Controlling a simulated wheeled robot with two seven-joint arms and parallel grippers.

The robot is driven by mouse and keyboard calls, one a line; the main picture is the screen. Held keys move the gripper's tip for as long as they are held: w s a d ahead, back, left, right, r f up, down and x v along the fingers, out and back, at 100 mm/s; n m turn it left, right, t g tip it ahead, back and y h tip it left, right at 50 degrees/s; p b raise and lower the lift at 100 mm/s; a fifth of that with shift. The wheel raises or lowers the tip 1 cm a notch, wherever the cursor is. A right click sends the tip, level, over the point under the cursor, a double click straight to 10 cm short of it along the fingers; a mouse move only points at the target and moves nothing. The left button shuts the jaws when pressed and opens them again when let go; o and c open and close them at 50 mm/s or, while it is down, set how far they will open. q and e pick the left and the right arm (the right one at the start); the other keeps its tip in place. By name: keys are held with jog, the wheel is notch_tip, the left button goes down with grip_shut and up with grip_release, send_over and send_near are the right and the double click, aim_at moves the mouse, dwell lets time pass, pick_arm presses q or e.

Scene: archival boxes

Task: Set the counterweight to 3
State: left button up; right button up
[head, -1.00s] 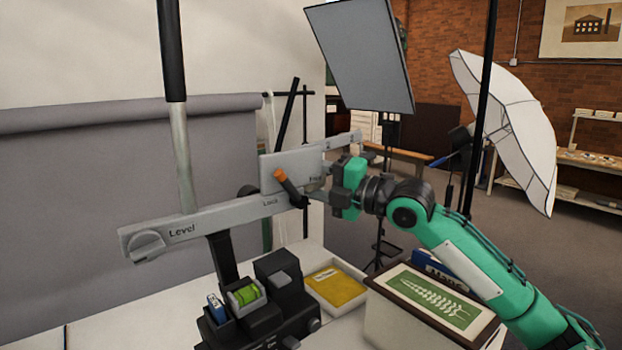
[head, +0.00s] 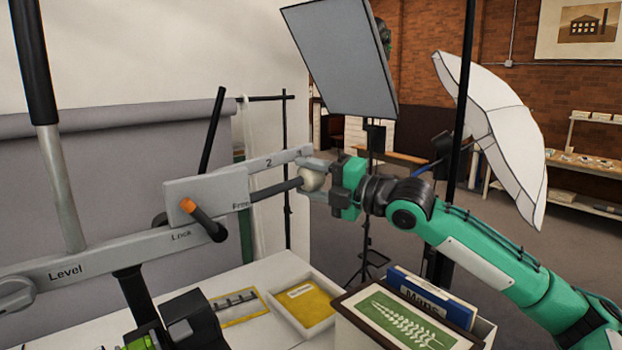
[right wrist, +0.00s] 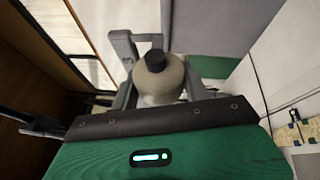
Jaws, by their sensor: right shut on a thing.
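A grey balance beam (head: 120,252) crosses the head view, rising to the right, with the labels Level, Lock and Free and the number 2 near its far end. A dark rod (head: 275,190) reaches from near Free to a pale round knob (head: 311,180). My right gripper (head: 318,179) is shut on this knob, its fingers on either side. In the right wrist view the knob (right wrist: 157,78) has a black cap and sits between the fingers. My left gripper is not in view.
A white tray with a yellow folder (head: 312,302) and a box with a framed leaf print (head: 400,318) stand below my right arm. A softbox (head: 340,65), a dark pole and a white umbrella (head: 490,125) stand behind. Open floor lies to the right.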

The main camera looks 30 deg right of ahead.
jog(key=shift+f, duration=0.1)
jog(key=shift+a, duration=0.15)
jog(key=o, duration=1.1)
jog(key=shift+c, duration=0.2)
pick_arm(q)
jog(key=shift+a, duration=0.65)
pick_arm(e)
jog(key=shift+s, duration=0.1)
jog(key=b+v, duration=0.2)
jog(key=shift+s+d+f, duration=0.15)
jog(key=shift+s+d, duration=0.05)
jog(key=shift+d, duration=0.05)
pick_arm(q)
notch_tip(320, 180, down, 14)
jog(key=b, duration=1.2)
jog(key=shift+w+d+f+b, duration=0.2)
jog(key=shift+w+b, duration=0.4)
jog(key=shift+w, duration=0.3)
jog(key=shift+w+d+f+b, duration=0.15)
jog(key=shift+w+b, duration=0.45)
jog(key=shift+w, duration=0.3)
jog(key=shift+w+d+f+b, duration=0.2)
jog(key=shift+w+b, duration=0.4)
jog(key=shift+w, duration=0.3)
pick_arm(e)
jog(key=r+v, duration=0.1)
jog(key=v, duration=1)
jog(key=shift+f, duration=0.25)
